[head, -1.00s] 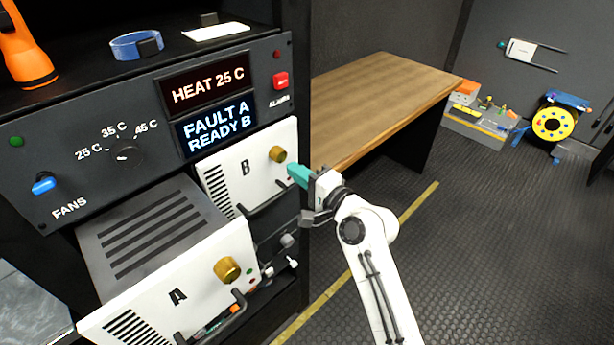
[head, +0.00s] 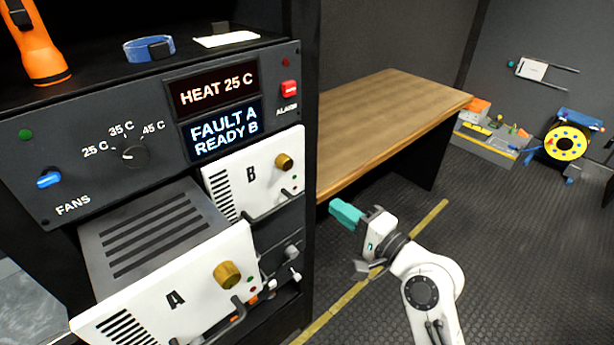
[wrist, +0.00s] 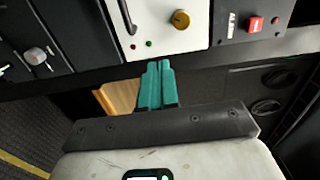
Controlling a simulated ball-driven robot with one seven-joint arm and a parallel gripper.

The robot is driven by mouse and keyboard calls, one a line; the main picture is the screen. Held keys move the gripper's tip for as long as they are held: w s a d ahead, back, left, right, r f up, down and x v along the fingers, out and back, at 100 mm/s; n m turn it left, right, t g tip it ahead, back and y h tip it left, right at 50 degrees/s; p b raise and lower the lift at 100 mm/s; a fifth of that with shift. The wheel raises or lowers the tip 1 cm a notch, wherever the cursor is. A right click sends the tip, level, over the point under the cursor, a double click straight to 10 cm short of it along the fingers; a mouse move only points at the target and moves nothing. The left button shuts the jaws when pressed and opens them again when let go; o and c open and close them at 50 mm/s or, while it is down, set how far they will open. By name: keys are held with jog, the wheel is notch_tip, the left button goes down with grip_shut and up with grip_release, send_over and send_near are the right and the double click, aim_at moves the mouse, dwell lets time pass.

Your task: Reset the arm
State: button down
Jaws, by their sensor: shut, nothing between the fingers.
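My gripper (head: 346,212) is in the head view, right of the rack and in front of the wooden desk. Its teal fingers are shut together with nothing between them, apart from the rack. In the wrist view the fingers (wrist: 157,84) point toward the rack, below a white module front (wrist: 165,22) with a brass knob. My white arm rises from the bottom of the head view, its elbow at the lower right.
Module A (head: 172,295) sticks out of the rack; module B (head: 258,180) sits further in. The panel reads HEAT 25 C (head: 216,90) and FAULT A, READY B (head: 226,129). A wooden desk (head: 390,115) stands behind my gripper. Open dark floor (head: 520,240) lies to the right.

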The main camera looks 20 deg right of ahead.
jog(key=s+a+f+n+g+h, duration=0.1)
jog(key=s+f+n+g+h, duration=0.1)
jog(key=s+f+n+g, duration=1)
jog(key=s+d+f+n+g+h, duration=0.1)
jog(key=s+f, duration=0.3)
jog(key=s, duration=0.5)
jog(key=s+d+f+n+g+h, duration=0.1)
jog(key=s+f, duration=0.4)
jog(key=s, duration=0.5)
jog(key=shift+d+f+g+h, duration=0.2)
jog(key=shift+d+g+h, duration=0.5)
jog(key=shift+g+h, duration=0.3)
